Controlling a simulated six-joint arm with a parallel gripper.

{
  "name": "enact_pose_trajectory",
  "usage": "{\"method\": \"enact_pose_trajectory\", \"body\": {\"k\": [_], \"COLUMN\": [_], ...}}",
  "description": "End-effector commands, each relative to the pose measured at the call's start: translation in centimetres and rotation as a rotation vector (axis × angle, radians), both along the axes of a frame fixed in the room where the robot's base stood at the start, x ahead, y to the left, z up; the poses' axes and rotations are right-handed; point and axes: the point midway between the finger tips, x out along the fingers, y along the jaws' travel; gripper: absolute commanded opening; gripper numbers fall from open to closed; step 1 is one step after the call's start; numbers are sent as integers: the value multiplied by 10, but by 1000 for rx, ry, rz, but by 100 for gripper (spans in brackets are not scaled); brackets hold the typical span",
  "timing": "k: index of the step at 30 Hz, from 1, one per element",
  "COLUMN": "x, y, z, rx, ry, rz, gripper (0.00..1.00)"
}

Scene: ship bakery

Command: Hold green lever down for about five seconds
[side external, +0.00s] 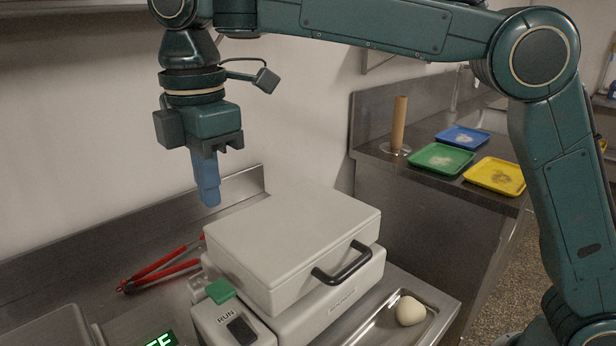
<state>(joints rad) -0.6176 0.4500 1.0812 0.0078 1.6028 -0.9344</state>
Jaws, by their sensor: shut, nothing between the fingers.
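The green lever (220,291) is a small green paddle on top of a pale control box (231,321) marked RUN, at the front left of a closed white press (290,240). My gripper (209,203) has blue fingers, shut and empty, pointing down. It hangs in the air above and behind the lever, near the press's back left corner, and is apart from both. A green lit display (161,340) is cut off at the bottom edge; its text is only partly visible.
Red-handled tongs (160,272) lie on the steel counter left of the press. A metal tray (375,332) with a pale dough ball (410,311) is at the front right. Blue (462,138), green (441,158) and yellow (495,176) trays sit on the back counter. The press has a dark handle (343,265).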

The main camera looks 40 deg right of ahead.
Motion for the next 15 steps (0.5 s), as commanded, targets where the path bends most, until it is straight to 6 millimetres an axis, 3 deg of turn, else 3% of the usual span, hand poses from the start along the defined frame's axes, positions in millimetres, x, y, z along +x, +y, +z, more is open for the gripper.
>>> {"method": "enact_pose_trajectory", "body": {"k": [15], "x": [1], "y": [7], "z": [-3], "rx": [-5], "ry": [7], "rz": [28], "gripper": [0]}}
